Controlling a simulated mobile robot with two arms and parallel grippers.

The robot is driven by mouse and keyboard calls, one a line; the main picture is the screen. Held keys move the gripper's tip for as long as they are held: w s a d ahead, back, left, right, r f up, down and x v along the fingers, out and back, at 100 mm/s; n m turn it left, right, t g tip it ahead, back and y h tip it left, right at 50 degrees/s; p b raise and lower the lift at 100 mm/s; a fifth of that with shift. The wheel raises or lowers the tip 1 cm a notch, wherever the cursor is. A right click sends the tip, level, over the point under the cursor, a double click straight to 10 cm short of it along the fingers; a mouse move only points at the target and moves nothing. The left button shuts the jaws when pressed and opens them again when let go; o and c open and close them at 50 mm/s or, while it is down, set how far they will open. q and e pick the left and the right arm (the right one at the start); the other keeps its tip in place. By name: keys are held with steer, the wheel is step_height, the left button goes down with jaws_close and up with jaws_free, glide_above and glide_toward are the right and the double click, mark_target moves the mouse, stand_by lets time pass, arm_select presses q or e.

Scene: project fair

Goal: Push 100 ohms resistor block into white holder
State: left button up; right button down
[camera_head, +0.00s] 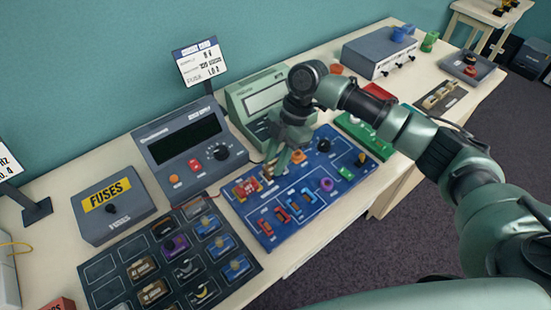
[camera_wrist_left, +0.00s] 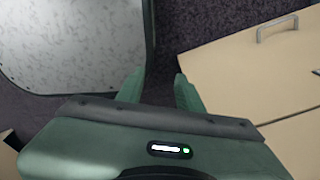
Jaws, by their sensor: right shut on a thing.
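My right gripper (camera_head: 273,168) is over the upper left of the blue circuit board (camera_head: 318,217), pointing down. It is shut on a small block at its fingertips, taken to be the resistor block; the fingers mostly hide it and no label can be read. A red block (camera_head: 246,188) sits on the board just left of the fingertips. White-outlined spaces show on the board, but I cannot tell which is the white holder. My left gripper (camera_wrist_left: 158,90) shows only in the left wrist view, open and empty, its fingers apart above the floor.
Several coloured parts stand on the board, including an orange knob (camera_head: 298,157) and a purple one (camera_head: 326,184). A dark component tray (camera_head: 105,268) lies left of it. A power supply (camera_head: 165,155) and a fuse box (camera_head: 113,211) stand behind. Beige drawers (camera_wrist_left: 250,75) show in the left wrist view.

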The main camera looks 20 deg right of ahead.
steer(key=shift+f, duration=0.7)
stand_by(0.9)
steer(key=c, duration=0.6)
jaws_free()
steer(key=shift+r+p, duration=3.6)
steer(key=shift+r, duration=0.45)
steer(key=shift+f, duration=0.1)
